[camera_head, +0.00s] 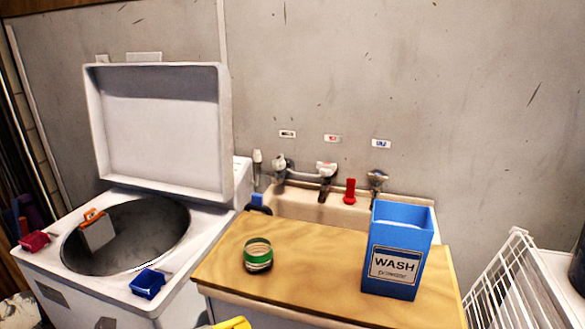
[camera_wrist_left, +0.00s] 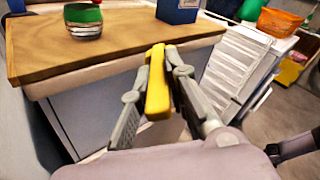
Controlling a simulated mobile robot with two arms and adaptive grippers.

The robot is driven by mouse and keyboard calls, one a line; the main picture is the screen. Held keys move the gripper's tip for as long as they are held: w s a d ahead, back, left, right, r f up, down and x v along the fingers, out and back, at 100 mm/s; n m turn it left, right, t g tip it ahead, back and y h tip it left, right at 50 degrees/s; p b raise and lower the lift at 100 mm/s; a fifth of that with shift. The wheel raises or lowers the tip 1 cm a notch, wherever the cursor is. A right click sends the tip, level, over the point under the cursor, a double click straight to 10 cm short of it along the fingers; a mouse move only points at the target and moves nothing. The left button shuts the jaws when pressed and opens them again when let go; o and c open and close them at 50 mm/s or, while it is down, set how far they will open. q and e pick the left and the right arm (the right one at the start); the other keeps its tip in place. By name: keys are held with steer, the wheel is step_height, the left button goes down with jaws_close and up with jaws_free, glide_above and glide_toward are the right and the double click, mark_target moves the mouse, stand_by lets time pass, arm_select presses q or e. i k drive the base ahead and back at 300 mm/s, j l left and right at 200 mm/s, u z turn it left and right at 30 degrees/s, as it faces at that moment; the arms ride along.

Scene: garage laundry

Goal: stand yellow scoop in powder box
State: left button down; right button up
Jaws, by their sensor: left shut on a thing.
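My left gripper (camera_wrist_left: 160,68) is shut on the yellow scoop (camera_wrist_left: 158,92), seen in the left wrist view in front of the counter. A yellow piece of the scoop (camera_head: 233,324) also shows at the bottom edge of the head view, below the counter's front edge. The powder box (camera_head: 407,238) is a tall blue box with a "WASH powder" label, upright on the right part of the counter. Its lower part shows in the left wrist view (camera_wrist_left: 177,13). The scoop is apart from the box.
The wooden counter (camera_head: 310,262) also holds a green-banded tin (camera_head: 258,255). A sink with taps (camera_head: 325,180) lies behind. A white wire rack (camera_head: 505,285) is at right.

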mark_target(395, 250)
steer(key=j+z, duration=0.2)
steer(key=z, duration=0.3)
steer(key=j+z, duration=0.2)
steer(key=z, duration=0.3)
steer(key=j+z, duration=0.2)
steer(key=z, duration=0.25)
steer(key=k+j, duration=0.1)
steer(key=j, duration=0.45)
steer(key=k+z, duration=0.05)
